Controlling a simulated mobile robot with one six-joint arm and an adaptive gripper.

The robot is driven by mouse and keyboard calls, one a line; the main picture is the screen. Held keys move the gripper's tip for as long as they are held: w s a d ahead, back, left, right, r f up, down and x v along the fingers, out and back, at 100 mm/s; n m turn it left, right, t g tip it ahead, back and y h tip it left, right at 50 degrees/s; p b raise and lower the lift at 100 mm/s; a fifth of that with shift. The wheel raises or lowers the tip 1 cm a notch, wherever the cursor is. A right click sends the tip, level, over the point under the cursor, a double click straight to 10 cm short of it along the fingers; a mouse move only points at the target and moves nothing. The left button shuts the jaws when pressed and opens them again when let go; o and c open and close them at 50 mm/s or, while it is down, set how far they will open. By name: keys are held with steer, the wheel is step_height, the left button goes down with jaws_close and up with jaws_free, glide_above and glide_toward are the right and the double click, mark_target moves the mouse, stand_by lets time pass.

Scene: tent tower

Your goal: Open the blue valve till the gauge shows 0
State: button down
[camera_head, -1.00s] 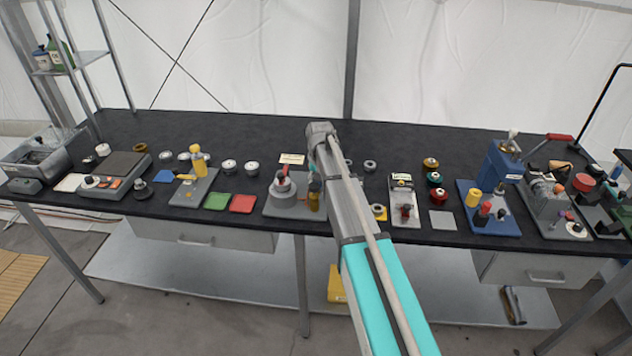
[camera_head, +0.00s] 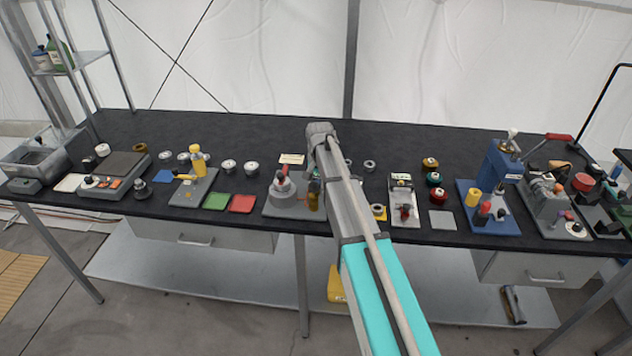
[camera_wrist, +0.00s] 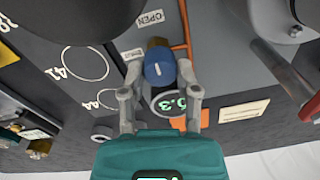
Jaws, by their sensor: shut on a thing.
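The blue valve (camera_wrist: 159,68) is a round blue knob on a brass-coloured fitting in the wrist view. My gripper (camera_wrist: 160,77) has one finger on each side of the knob and is shut on it. The gauge (camera_wrist: 168,103) is a dark round display with green digits just below the knob, between the fingers. It seems to read 0.3, though its digits are tilted and its edge is partly covered. A white label reading OPEN (camera_wrist: 150,20) lies above the knob. In the head view my arm hides the valve and gauge.
An orange-brown rod (camera_wrist: 187,28) runs close to the knob's right. A cream label (camera_wrist: 244,111) lies further right. In the head view, a grey base with a red-topped device (camera_head: 283,187) stands left of my arm and a white-plated device (camera_head: 402,198) stands right, on the black bench (camera_head: 235,130).

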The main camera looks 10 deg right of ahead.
steer(key=shift+c, duration=1.7)
jaws_free()
steer(key=shift+r, duration=0.15)
